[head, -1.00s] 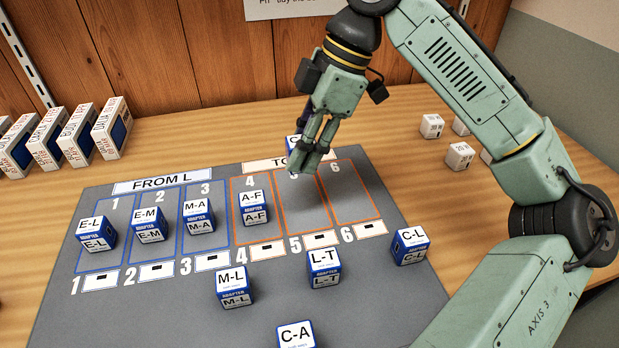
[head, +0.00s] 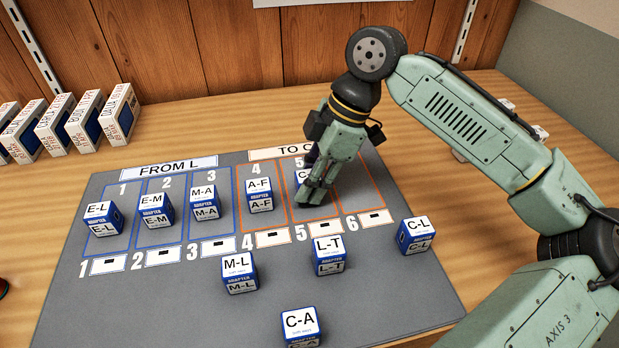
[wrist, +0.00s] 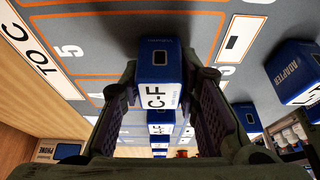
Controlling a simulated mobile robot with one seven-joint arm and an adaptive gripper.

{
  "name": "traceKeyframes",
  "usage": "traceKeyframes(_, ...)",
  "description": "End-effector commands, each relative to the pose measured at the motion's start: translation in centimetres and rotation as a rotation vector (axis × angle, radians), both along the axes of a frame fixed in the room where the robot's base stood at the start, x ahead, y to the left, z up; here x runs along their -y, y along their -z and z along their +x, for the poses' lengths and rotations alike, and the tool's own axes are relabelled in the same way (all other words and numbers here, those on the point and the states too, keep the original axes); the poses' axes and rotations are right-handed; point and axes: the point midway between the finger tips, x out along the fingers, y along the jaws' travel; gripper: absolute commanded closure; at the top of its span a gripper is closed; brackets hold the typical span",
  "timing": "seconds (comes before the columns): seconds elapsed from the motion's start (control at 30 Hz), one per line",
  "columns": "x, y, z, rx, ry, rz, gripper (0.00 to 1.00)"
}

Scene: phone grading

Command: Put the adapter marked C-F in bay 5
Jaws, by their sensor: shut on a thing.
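The blue-and-white C-F adapter (wrist: 160,88) is between my gripper's two fingers in the wrist view, its C-F label facing the camera. In the head view only part of the adapter (head: 301,175) shows, the rest hidden behind my gripper (head: 309,200). My gripper is shut on it and is tilted over bay 5 (head: 297,213), an orange-outlined bay between bays 4 and 6. The number 5 shows in the wrist view too. I cannot tell whether the adapter touches the mat.
The A-F adapter (head: 260,195) stands in bay 4, just left; bay 6 (head: 362,190) looks empty. E-L, E-M and M-A adapters fill bays 1 to 3. M-L (head: 239,273), L-T (head: 329,256), C-L (head: 415,236) and C-A (head: 300,327) stand in front and to the right.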

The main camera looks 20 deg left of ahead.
Motion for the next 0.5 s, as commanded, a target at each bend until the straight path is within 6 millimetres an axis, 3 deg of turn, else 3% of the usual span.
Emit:
traceKeyframes(0.07,-0.02,0.27,-0.02,-0.001,-0.001,0.001,0.94)
traceKeyframes(0.1,-0.01,0.32,-0.03,-0.001,-0.001,0.001,0.70)
traceKeyframes(0.4,0.00,0.25,-0.01,0.000,0.000,0.000,0.51)
traceKeyframes(0.5,0.00,0.25,-0.01,0.000,0.000,0.000,0.51)
